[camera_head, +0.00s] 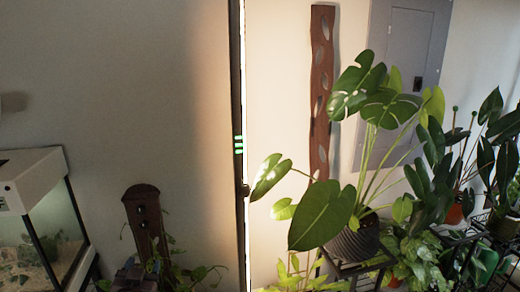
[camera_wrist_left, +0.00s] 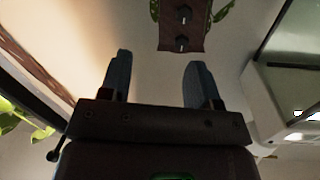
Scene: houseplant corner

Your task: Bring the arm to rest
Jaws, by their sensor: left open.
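My left gripper (camera_wrist_left: 157,76) shows in the left wrist view. Its two dark fingers stand well apart with nothing between them. Beyond the fingertips is a brown wooden board with dark knobs (camera_wrist_left: 183,28), seen at the top of that view; I cannot tell the distance. In the head view the same kind of board (camera_head: 146,222) stands at the lower left against the wall. I cannot make out the left gripper clearly in the head view. My right gripper is in neither view.
A white-framed glass tank (camera_head: 38,178) stands at the left. A dark vertical pole (camera_head: 239,90) with green lights is near the middle. A large potted monstera (camera_head: 322,218) and several other plants crowd the right.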

